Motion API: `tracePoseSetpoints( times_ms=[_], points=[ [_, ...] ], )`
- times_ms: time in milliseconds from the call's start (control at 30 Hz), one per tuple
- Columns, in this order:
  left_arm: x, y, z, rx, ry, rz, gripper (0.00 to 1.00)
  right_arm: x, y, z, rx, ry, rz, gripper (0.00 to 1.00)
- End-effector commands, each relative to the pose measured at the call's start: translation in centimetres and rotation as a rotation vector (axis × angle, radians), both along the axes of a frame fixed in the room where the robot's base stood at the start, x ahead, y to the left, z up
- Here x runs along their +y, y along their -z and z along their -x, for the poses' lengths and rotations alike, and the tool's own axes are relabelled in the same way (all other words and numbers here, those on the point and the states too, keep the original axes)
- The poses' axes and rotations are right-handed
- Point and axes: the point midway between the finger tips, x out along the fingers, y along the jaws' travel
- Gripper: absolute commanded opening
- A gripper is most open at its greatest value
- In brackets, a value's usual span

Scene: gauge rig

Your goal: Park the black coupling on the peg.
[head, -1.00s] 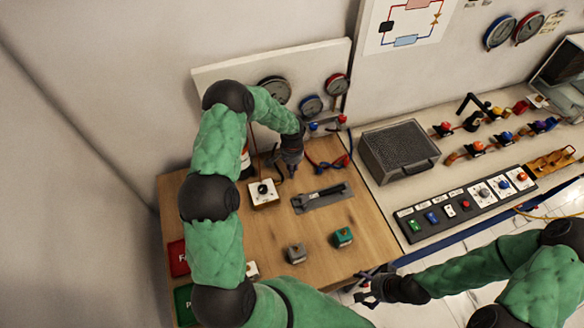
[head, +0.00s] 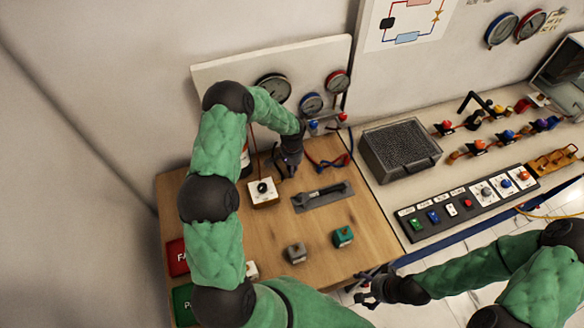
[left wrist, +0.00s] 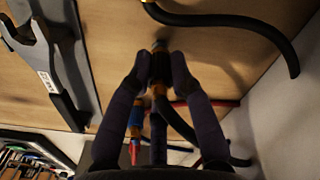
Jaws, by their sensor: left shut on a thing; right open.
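My left gripper (head: 286,168) is low over the far part of the wooden bench, in front of the gauge board. In the left wrist view its fingers (left wrist: 158,66) are shut on the black coupling (left wrist: 160,72), a small dark fitting with orange-gold parts. In the head view the gripper hides the coupling. A black hose runs beside the fingers. I cannot make out the peg in either view. My right gripper (head: 368,288) is open and empty, off the bench's front right corner.
A wrench (head: 320,194) lies on a grey plate, also seen in the left wrist view (left wrist: 45,60). A white knob box (head: 262,194) is close to my left gripper. Grey (head: 295,253) and green (head: 343,236) blocks stand nearer. Red and blue hoses (head: 335,160) lie right of the gripper.

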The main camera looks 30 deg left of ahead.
Motion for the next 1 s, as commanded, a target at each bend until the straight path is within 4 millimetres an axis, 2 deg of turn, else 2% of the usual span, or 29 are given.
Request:
tracePoseSetpoints(
  times_ms=[367, 1000],
  points=[
    [0.03, 0.98, -0.02, -0.001, 0.000, 0.000, 0.00, 0.00, 0.91, 0.00, 0.000, 0.000, 0.000, 0.88],
    [0.02, 1.16, -0.02, -0.001, 0.000, 0.000, 0.00, 0.00, 1.13, 0.00, 0.000, 0.000, 0.000, 0.88]
  ],
)
